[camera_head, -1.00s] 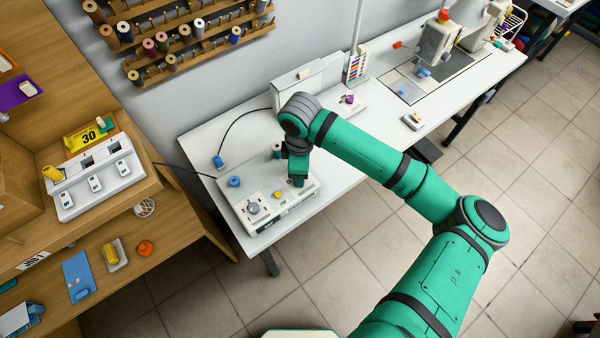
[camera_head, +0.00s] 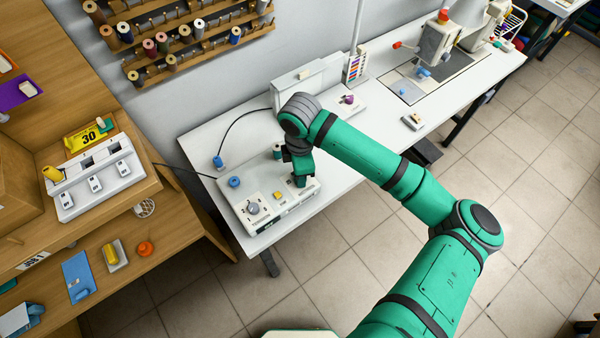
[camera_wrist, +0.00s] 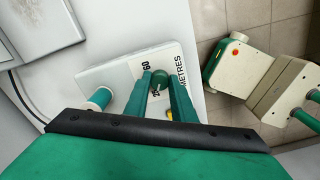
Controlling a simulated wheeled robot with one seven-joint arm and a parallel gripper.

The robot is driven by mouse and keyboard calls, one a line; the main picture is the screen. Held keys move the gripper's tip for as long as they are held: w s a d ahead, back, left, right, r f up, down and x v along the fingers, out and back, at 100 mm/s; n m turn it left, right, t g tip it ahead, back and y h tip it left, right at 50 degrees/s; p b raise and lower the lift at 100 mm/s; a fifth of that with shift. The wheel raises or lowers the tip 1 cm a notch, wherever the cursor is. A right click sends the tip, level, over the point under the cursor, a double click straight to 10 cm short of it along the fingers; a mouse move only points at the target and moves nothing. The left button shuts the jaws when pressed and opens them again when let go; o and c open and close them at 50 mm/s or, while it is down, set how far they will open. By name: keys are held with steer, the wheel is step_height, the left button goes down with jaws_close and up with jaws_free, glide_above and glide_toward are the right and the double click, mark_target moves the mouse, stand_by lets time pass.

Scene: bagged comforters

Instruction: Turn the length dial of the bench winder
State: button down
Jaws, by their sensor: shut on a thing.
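The bench winder (camera_head: 281,213) is a pale box on the white bench, with a grey round knob (camera_head: 253,208) and a yellow button (camera_head: 277,195) on top. My gripper (camera_head: 300,182) is over its right end, pointing down. In the wrist view, the length dial (camera_wrist: 160,77) is a small dark green knob between my gripper's two green fingers (camera_wrist: 160,84), which are shut on it. A printed scale (camera_wrist: 148,68) beside it shows "60" and the word "METRES". The fingers hide part of the scale, and I cannot read the dial's setting.
A black cable (camera_head: 237,124) runs over the bench. A sewing machine (camera_head: 440,40) stands at the far right. Wooden shelving (camera_head: 150,205) is on the left.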

steer(key=c, duration=1.5)
jaws_free()
steer(key=shift+d, duration=0.1)
step_height(320, 180, up, 11)
steer(key=shift+f, duration=0.15)
